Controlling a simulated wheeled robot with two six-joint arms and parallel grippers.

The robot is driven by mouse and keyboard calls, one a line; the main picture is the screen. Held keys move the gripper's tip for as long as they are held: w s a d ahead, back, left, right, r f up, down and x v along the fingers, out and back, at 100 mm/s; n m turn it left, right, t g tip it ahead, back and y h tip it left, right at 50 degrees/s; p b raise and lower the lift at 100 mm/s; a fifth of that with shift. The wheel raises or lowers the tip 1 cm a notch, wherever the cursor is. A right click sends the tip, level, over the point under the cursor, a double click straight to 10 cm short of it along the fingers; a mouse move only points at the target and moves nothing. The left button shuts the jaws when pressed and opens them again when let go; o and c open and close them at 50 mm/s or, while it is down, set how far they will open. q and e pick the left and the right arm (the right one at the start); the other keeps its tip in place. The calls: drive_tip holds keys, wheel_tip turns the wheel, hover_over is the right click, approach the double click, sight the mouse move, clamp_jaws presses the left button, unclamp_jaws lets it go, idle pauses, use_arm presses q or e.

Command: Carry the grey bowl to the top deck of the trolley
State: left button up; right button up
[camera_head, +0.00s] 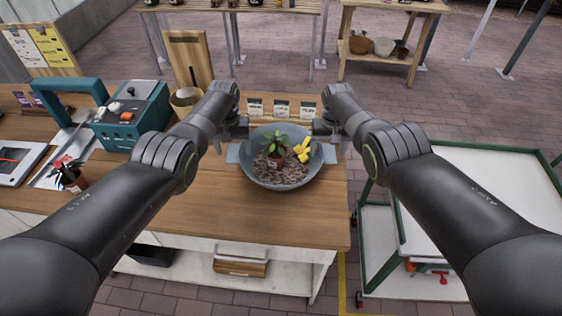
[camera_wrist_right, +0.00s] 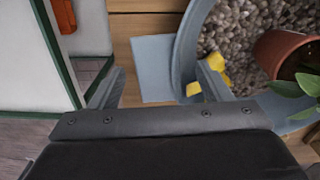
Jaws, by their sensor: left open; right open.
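The grey bowl (camera_head: 262,183) stands upright on the wooden counter, with flat tabs at its left and right sides. It holds gravel, a small potted plant (camera_head: 276,150) and a yellow object (camera_head: 303,149). My left gripper (camera_head: 236,140) is open at the bowl's left side. My right gripper (camera_head: 329,138) is open at its right side. In the right wrist view, the right fingers (camera_wrist_right: 160,85) are spread, with the bowl's tab (camera_wrist_right: 152,62) and rim showing beyond them. Contact cannot be told. The trolley (camera_head: 480,190), with a white top deck and green frame, stands right of the counter.
Seed packets (camera_head: 282,110) stand behind the bowl. The counter (camera_head: 215,215) is clear in front. A narrow floor gap separates counter and trolley; the visible deck is empty.

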use_arm(q)
drive_tip(key=shift+f, duration=0.15)
use_arm(e)
drive_tip(key=shift+f, duration=0.2)
drive_tip(key=shift+c, duration=0.2)
use_arm(q)
clamp_jaws()
use_arm(e)
clamp_jaws()
drive_tip(key=shift+r, duration=0.1)
